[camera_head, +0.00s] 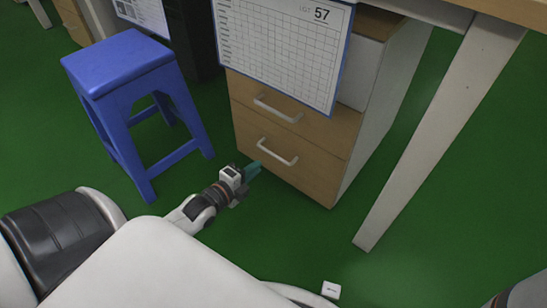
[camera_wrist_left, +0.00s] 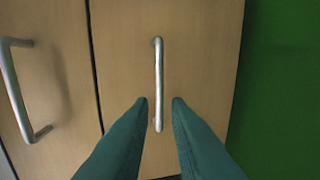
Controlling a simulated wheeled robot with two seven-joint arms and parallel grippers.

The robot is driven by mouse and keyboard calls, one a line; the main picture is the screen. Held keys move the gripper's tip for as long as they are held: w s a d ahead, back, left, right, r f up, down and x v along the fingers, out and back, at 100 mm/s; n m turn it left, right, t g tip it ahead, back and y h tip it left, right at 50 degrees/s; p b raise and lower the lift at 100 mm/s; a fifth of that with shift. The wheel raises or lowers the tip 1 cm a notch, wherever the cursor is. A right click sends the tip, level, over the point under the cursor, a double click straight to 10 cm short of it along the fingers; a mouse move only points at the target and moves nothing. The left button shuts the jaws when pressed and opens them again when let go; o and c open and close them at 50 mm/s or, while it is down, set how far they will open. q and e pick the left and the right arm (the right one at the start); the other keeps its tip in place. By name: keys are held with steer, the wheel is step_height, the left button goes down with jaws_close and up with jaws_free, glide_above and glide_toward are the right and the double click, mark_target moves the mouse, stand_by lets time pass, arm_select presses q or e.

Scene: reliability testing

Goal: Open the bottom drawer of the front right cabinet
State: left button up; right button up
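The cabinet (camera_head: 372,123) stands under a desk, with wooden drawer fronts and white sides. Its bottom drawer (camera_head: 310,177) looks closed and has a silver bar handle (camera_head: 277,152). My left gripper (camera_head: 254,169) is just in front of the bottom drawer, near the handle's left end. In the left wrist view the two teal fingers (camera_wrist_left: 160,103) are apart, one on each side of the handle's (camera_wrist_left: 158,75) lower end. I cannot tell whether they touch it. My right gripper is not in view.
A blue stool (camera_head: 120,70) stands left of the cabinet. A white desk leg (camera_head: 440,135) slants at the right. A chart sheet (camera_head: 283,45) hangs over the upper drawers. The drawer above has its own handle (camera_head: 277,110).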

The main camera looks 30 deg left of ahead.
mark_target(273, 154)
arm_select(q)
steer(key=b+x, duration=0.4)
steer(key=x, duration=0.4)
steer(key=shift+w+f, duration=0.2)
steer(key=shift+w, duration=0.15)
steer(key=shift+w+d+b, duration=0.1)
steer(key=shift+w+b, duration=0.2)
steer(key=shift+c, duration=0.6)
jaws_close()
